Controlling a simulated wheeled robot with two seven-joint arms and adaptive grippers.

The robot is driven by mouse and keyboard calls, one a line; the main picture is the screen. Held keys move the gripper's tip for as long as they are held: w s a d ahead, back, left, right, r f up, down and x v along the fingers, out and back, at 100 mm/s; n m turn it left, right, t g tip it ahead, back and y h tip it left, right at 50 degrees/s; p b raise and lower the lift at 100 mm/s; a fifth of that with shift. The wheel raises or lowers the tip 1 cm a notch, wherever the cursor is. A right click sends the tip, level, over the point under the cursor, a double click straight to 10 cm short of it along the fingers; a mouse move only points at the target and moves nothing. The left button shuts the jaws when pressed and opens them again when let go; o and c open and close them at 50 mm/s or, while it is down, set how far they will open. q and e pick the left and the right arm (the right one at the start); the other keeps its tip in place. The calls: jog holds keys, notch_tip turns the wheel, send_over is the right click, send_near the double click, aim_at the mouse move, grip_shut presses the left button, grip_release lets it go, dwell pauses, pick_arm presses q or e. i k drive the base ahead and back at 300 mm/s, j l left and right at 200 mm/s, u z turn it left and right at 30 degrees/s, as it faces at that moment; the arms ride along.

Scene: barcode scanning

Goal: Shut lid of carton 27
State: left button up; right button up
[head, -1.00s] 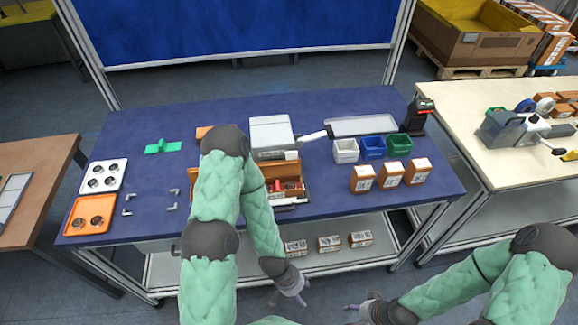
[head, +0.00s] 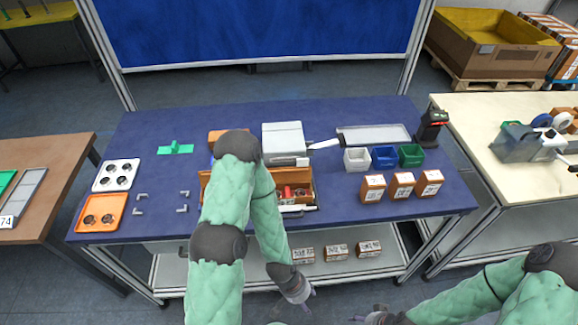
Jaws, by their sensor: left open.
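No number 27 can be read on any carton from here. An open brown carton (head: 305,178) stands at the middle of the blue table, with red and dark things inside; my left arm hides part of it. Three small orange-brown cartons with white labels, left (head: 373,189), middle (head: 402,186) and right (head: 430,184), stand at the table's right. My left gripper (head: 300,303) is open and empty, low in front of the table's front edge. My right gripper (head: 372,316) is at the bottom edge, mostly cut off; its jaws are unclear.
White (head: 357,160), blue (head: 384,157) and green (head: 411,155) bins stand behind the small cartons. A grey-white box (head: 283,137) is behind the open carton. An orange tray (head: 101,213) is at left. Several cartons sit on the lower shelf (head: 350,268). The table's left middle is mostly clear.

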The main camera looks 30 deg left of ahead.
aim_at(302, 172)
jog(key=l+u, duration=0.1)
jog(key=u, duration=0.6)
